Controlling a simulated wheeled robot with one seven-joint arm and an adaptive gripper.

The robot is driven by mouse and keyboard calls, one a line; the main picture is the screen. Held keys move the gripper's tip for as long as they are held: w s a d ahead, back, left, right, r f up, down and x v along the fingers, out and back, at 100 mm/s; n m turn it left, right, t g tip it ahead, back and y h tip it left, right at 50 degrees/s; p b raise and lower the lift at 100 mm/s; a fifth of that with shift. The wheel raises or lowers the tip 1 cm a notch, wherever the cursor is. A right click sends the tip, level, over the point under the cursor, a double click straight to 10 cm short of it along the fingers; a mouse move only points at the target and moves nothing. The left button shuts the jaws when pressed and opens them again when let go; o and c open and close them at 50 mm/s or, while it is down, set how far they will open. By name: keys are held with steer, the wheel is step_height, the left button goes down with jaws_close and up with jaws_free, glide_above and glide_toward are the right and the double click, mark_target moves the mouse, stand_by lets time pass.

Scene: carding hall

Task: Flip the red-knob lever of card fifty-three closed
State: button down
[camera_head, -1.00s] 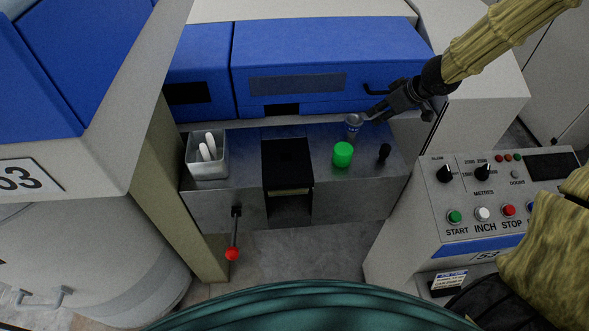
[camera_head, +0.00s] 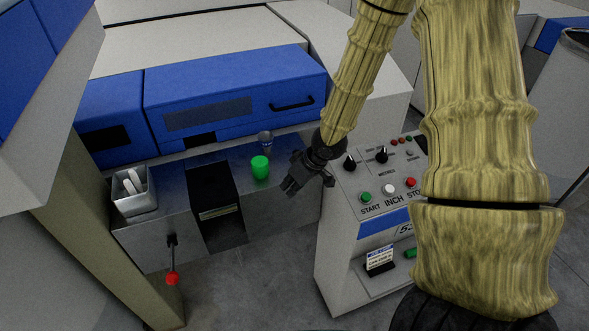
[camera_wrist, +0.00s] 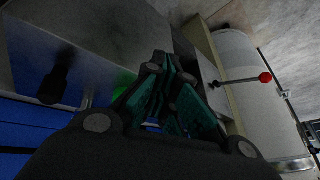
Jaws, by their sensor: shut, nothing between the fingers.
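The red-knob lever (camera_head: 173,262) hangs down from the front of the metal shelf at the left in the head view, its red ball at the bottom. It also shows in the wrist view (camera_wrist: 240,80), sticking out toward the right with the red ball at its end. My gripper (camera_head: 289,187) is shut and empty, in front of the shelf's right end, well to the right of the lever and apart from it. In the wrist view my fingers (camera_wrist: 172,100) fill the middle, with the lever beyond them.
The control console (camera_head: 350,225) stands right of my gripper. The floor before the shelf is clear.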

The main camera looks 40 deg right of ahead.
steer(key=s+a+f+m+g, duration=0.1)
steer(key=s+a+f, duration=0.55)
steer(key=f, duration=0.25)
steer(key=s+a+f+m+g+h, duration=0.1)
steer(key=s+a+f, duration=0.2)
steer(key=s+f, duration=0.4)
steer(key=s+a+f+m+g+h+b, duration=0.1)
steer(key=s+a+f, duration=0.3)
steer(key=s+f, duration=0.4)
steer(key=s+g+h, duration=0.1)
steer(key=s, duration=0.6)
steer(key=shift+s+a+f, duration=0.15)
steer(key=shift+s+a, duration=0.05)
steer(key=shift+s, duration=0.15)
